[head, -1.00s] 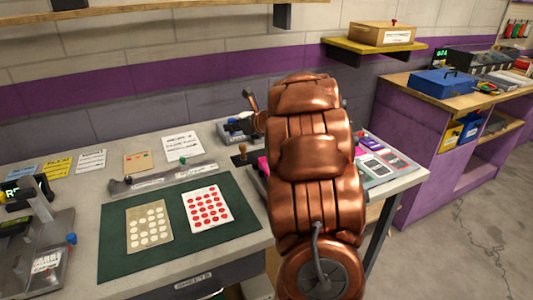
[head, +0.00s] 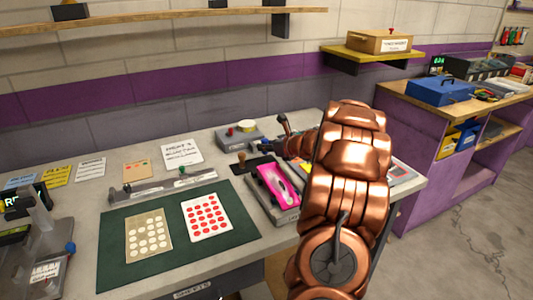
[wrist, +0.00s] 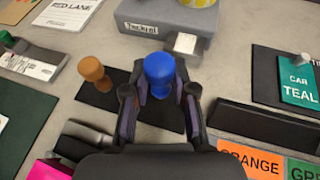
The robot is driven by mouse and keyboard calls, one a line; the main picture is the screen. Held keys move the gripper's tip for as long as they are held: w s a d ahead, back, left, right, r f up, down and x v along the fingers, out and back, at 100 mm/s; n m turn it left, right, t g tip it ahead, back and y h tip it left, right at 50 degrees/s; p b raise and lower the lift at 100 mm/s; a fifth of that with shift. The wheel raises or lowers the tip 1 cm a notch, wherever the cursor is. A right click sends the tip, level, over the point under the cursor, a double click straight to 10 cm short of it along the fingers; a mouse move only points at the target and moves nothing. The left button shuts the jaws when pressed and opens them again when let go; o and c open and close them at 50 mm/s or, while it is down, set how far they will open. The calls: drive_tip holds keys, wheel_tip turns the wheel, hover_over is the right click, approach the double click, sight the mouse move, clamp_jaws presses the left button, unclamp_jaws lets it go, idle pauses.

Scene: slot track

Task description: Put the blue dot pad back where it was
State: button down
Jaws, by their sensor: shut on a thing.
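The blue dot pad (wrist: 159,72), with a rounded blue top, stands between my gripper's fingers in the wrist view. My gripper (wrist: 159,92) is shut on it, one finger at each side. Its lower end is hidden, so I cannot tell whether it touches the surface. A black mat (wrist: 118,108) lies below and beside it. A brown-topped pad (wrist: 93,72) stands on the mat to the left, and also shows in the head view (head: 241,159).
A grey dispenser (wrist: 170,22) stands just behind the gripper. A green mat (head: 120,265) with two dotted sheets lies at left. An orange card (wrist: 250,158) is at right.

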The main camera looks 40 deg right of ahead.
drive_tip(key=shift+f, duration=1.5)
drive_tip(key=shift+f, duration=0.1)
drive_tip(key=c, duration=0.9)
unclamp_jaws()
drive_tip(key=shift+c, duration=0.2)
drive_tip(key=shift+r, duration=0.25)
drive_tip(key=b+v, duration=0.2)
drive_tip(key=v, duration=1)
drive_tip(key=shift+w, duration=0.1)
